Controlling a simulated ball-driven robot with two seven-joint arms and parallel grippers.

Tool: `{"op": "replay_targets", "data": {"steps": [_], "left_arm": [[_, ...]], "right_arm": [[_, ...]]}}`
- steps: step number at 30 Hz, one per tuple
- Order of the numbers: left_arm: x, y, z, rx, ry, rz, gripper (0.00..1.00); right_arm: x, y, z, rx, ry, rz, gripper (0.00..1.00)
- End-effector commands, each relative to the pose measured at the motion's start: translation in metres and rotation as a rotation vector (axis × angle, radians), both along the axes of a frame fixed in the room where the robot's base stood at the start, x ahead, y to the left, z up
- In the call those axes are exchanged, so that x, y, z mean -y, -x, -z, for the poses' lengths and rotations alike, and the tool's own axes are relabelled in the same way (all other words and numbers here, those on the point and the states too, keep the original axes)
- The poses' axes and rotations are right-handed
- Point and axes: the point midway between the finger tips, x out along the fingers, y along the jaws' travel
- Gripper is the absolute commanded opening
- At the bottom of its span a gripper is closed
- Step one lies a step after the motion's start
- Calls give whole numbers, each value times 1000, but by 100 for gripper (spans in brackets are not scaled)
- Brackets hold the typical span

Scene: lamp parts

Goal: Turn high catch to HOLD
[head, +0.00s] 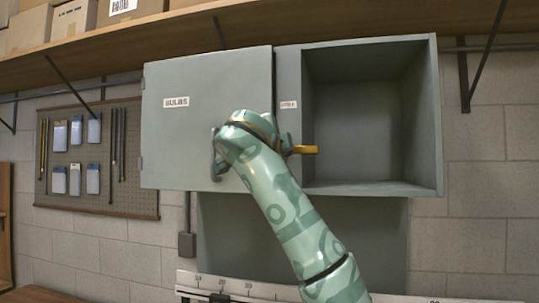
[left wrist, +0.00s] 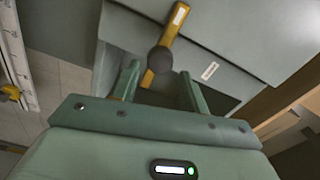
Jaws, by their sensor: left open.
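The high catch is a yellow bar (head: 302,150) beside the closed-looking door labelled BULBS (head: 180,135). In the head view part of it is hidden behind my arm. In the left wrist view the yellow bar (left wrist: 173,27) has a dark round knob (left wrist: 160,60) and a pale strip near its far end. My left gripper (left wrist: 160,82) is open, with the knob and bar between its fingers in that view; I cannot tell whether they touch. In the head view the fingers are hidden by my wrist. My right gripper is not in view.
An open, empty cabinet compartment (head: 350,125) is right of the door. A wooden shelf (head: 200,32) with boxes runs above. A pegboard (head: 98,175) with packets hangs at left. A ruled rail (head: 240,288) crosses below. A small white label (left wrist: 210,71) sits near the catch.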

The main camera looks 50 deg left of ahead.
Motion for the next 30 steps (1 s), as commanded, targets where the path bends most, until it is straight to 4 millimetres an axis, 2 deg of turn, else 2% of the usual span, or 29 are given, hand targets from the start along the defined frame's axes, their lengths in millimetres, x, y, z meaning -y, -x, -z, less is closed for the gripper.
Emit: {"op": "replay_targets", "data": {"steps": [3, 6, 12, 30], "left_arm": [[17, 27, 2, 4, 1, 1, 45], [28, 45, 1, 4, 1, 2, 45], [41, 66, 0, 0, 0, 1, 45], [42, 69, 0, -1, 1, 0, 45]], "right_arm": [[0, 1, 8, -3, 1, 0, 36], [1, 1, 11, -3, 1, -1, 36], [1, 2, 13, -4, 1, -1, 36], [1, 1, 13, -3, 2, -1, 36]]}}
